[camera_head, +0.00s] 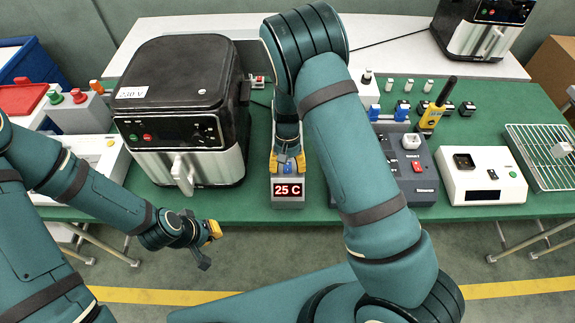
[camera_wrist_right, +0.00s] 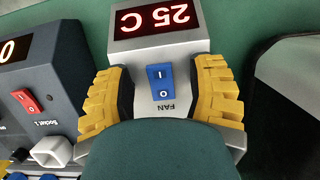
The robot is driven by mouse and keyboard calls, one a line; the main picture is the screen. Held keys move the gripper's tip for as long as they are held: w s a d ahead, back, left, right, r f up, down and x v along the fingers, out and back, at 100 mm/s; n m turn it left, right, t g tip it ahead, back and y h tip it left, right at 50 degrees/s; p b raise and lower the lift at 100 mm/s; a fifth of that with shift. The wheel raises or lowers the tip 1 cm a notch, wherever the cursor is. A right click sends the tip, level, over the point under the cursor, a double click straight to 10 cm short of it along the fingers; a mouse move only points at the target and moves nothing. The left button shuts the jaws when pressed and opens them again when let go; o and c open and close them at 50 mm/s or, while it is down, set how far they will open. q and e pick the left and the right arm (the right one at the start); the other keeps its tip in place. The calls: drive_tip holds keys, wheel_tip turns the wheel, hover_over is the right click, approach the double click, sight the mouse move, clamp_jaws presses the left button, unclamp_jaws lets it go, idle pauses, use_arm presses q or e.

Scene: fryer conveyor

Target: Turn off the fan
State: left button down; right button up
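The fan control box (camera_head: 287,189) is a grey box with a red display reading 25 C, at the front middle of the green table. In the right wrist view its blue rocker switch (camera_wrist_right: 160,84), marked I and O, sits beside the word FAN. I cannot tell which side of the switch is pressed. My right gripper (camera_head: 288,163) is above the box. Its yellow fingers are apart on either side of the switch in the right wrist view (camera_wrist_right: 162,92), with nothing held. My left gripper (camera_head: 208,238) is open and empty before the table's front edge.
A black and silver air fryer (camera_head: 188,150) stands just left of the fan box. A dark socket panel (camera_head: 412,175) with a red switch is to its right, then a white device (camera_head: 482,188) and a wire rack (camera_head: 540,170).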

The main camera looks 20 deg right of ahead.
drive_tip(key=shift+r, duration=0.1)
drive_tip(key=v, duration=1.2)
idle(0.4)
